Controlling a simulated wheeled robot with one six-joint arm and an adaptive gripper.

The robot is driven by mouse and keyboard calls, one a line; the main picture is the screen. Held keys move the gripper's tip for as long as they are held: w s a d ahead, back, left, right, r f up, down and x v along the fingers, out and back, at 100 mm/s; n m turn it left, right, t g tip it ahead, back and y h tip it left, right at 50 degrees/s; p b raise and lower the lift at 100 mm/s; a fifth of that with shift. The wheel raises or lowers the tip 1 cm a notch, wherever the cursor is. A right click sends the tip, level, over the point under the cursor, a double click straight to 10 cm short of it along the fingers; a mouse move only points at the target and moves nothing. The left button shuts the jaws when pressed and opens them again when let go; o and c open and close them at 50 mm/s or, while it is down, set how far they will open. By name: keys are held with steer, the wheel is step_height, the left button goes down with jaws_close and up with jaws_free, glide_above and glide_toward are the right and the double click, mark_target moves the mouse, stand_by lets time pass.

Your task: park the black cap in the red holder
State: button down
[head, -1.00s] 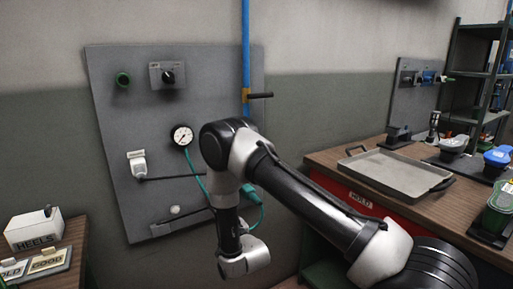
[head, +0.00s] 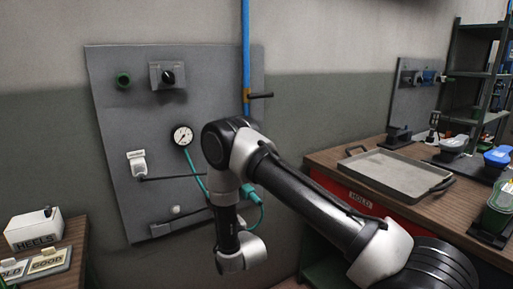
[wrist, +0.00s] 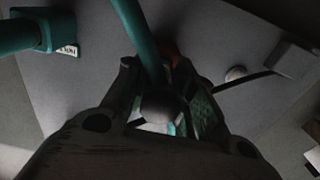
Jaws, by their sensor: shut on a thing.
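In the wrist view my gripper (wrist: 165,98) is shut on a dark, round-ended thing that looks like the black cap (wrist: 160,106). The light is dim, and the fingers hide its sides. A dull reddish patch (wrist: 169,49) shows just beyond the fingertips. It may be the red holder, but too little of it shows to be sure. In the head view my fingers, the cap and the holder are hidden behind my own arm, which reaches down in front of the grey wall panel (head: 110,170).
A teal hose (wrist: 138,38) passes close over the fingers, with a teal fitting (wrist: 35,30) at upper left. A bench with a metal tray (head: 385,170) stands right.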

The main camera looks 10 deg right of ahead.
steer(key=shift+w+a, duration=0.15)
steer(key=shift+w, duration=0.35)
steer(key=c, duration=1.1)
jaws_free()
